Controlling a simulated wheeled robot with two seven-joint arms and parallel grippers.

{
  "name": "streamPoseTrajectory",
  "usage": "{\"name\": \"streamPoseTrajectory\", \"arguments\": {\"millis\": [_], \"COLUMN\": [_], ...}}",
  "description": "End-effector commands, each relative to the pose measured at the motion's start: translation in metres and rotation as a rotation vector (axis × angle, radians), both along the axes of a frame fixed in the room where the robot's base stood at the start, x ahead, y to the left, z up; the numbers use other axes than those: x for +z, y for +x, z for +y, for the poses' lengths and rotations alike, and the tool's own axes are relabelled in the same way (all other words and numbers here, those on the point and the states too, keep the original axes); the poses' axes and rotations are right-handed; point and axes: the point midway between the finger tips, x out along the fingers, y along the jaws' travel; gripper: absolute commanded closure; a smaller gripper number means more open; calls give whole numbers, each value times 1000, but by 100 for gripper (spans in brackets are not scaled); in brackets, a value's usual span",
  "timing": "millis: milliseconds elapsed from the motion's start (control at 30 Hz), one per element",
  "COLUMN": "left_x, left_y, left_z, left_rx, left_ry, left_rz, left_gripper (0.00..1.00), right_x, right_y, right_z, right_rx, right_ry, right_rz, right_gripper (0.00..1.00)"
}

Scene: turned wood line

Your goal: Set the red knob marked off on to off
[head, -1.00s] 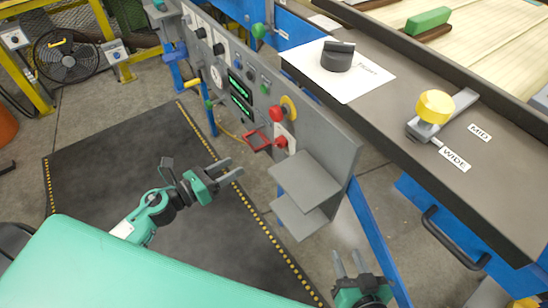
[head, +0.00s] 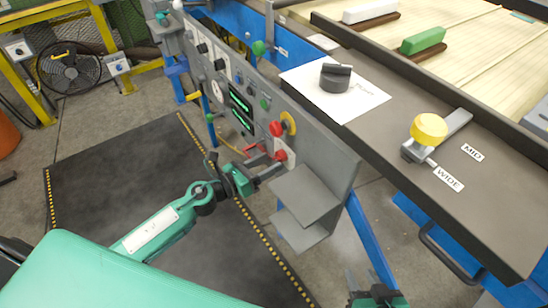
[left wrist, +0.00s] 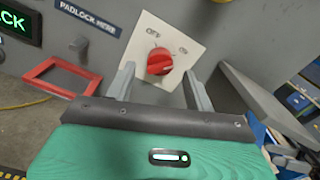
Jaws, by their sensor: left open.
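The red knob (left wrist: 159,63) sits on a white plate (left wrist: 185,42) with small labels that look like "off" at upper left and "on" at right. Its ridge appears to slant up toward the right-hand label; the exact setting is hard to tell. In the head view the knob (head: 281,155) is low on the grey panel. My left gripper (head: 275,167) is open in front of it. In the left wrist view its fingers (left wrist: 160,85) stand apart, one on each side below the knob, with nothing held. My right gripper (head: 363,281) is at the bottom edge, fingers apart and empty.
A red frame (left wrist: 62,78) under a "padlock here" label is left of the knob. A red mushroom button (head: 276,129) on yellow is above it. A grey shelf (head: 306,192) juts out at right. The floor mat (head: 110,180) is clear.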

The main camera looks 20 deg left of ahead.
Motion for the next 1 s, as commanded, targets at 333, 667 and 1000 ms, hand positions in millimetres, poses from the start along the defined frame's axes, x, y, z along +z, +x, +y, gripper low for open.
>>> {"name": "streamPoseTrajectory", "arguments": {"millis": [333,667,1000], "left_x": [0,0,0], "left_y": [22,22,22], "left_z": [-16,-17,-17], "left_rx": [1,1,1], "left_ry": [0,0,-3], "left_rz": [0,0,3], "left_gripper": [46,56,91], "right_x": [-1,-1,-1], "right_y": [-2,-3,-2], "right_z": [-9,-9,-10], "right_rx": [-6,-6,-6], "right_ry": [-34,-36,-36], "right_rz": [57,58,58], "right_gripper": [64,64,64]}}
